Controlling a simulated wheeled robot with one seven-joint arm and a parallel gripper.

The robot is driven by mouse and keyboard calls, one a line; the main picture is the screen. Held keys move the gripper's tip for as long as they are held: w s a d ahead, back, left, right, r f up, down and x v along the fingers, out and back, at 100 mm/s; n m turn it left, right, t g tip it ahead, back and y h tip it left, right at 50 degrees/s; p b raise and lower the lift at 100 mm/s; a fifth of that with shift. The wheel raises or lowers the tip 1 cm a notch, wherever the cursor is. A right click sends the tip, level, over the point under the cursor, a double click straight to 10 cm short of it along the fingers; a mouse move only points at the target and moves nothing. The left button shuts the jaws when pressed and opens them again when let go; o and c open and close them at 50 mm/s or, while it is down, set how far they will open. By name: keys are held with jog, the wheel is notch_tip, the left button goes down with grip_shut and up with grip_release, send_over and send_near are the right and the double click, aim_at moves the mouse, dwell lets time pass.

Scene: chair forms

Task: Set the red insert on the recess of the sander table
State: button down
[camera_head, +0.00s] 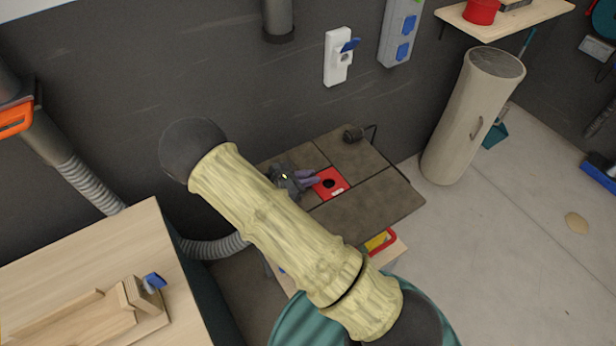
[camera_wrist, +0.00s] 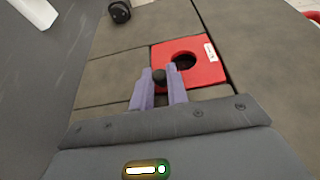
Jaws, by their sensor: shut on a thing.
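The red insert (camera_head: 336,177) is a flat square plate with a dark round hole and a small white label. It is over the middle of the brown sander table (camera_head: 372,207), among the table's seams. My gripper (camera_head: 317,181) reaches it from the left with purple fingers. In the wrist view, the fingers (camera_wrist: 162,76) are shut on a dark round knob at the near left edge of the red insert (camera_wrist: 208,70). The insert's near side face shows above the table top (camera_wrist: 118,75). The recess is hidden under it, and I cannot tell whether the insert touches the table.
A tall beige cylinder (camera_head: 470,120) stands right of the table. A wooden bench (camera_head: 120,260) is at the lower left. The floor at right is mostly clear.

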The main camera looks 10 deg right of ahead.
jog(key=c, duration=1.3)
grip_release()
jog(key=shift+a, duration=0.1)
jog(key=b+v, duration=0.4)
jog(key=v, duration=1.3)
jog(key=shift+s+a, duration=0.1)
jog(key=shift+s, duration=0.05)
